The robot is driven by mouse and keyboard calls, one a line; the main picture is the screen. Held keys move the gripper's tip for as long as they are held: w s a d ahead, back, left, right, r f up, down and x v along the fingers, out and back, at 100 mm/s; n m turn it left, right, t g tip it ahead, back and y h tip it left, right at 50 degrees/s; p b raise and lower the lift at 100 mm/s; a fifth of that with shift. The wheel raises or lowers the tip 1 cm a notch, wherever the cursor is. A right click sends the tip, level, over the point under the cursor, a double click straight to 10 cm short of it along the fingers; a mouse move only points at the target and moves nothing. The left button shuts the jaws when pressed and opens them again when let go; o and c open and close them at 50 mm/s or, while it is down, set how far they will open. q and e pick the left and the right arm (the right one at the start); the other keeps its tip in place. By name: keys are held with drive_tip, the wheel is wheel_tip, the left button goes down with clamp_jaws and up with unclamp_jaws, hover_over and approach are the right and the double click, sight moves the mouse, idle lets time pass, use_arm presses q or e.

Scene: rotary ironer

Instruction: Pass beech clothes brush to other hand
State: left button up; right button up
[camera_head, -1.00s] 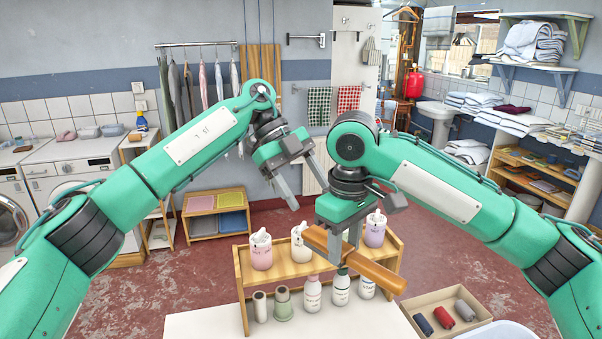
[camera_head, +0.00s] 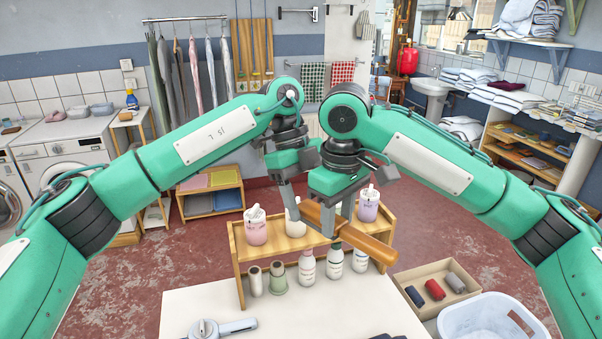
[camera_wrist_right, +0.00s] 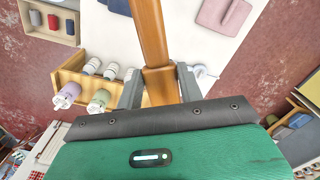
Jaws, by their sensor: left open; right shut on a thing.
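The beech clothes brush (camera_head: 368,244) is a long brown wooden bar, held tilted above the bottle rack in the head view. My right gripper (camera_head: 336,222) is shut on it, toward its left end. In the right wrist view the brush (camera_wrist_right: 151,35) runs up from between the fingers of the right gripper (camera_wrist_right: 160,88). My left gripper (camera_head: 291,203) is open and points down just left of the brush's left end. Its fingers are partly hidden by the right gripper, and I cannot tell whether they touch the brush.
A wooden rack (camera_head: 240,262) with several bottles stands on the white table (camera_head: 200,300) below the brush. A grey-handled tool (camera_head: 222,328) lies at the front.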

use_arm(q)
drive_tip(key=shift+x, duration=1.05)
drive_tip(key=c, duration=1)
drive_tip(key=shift+c, duration=0.6)
use_arm(e)
drive_tip(key=o, duration=1)
drive_tip(key=shift+r, duration=0.1)
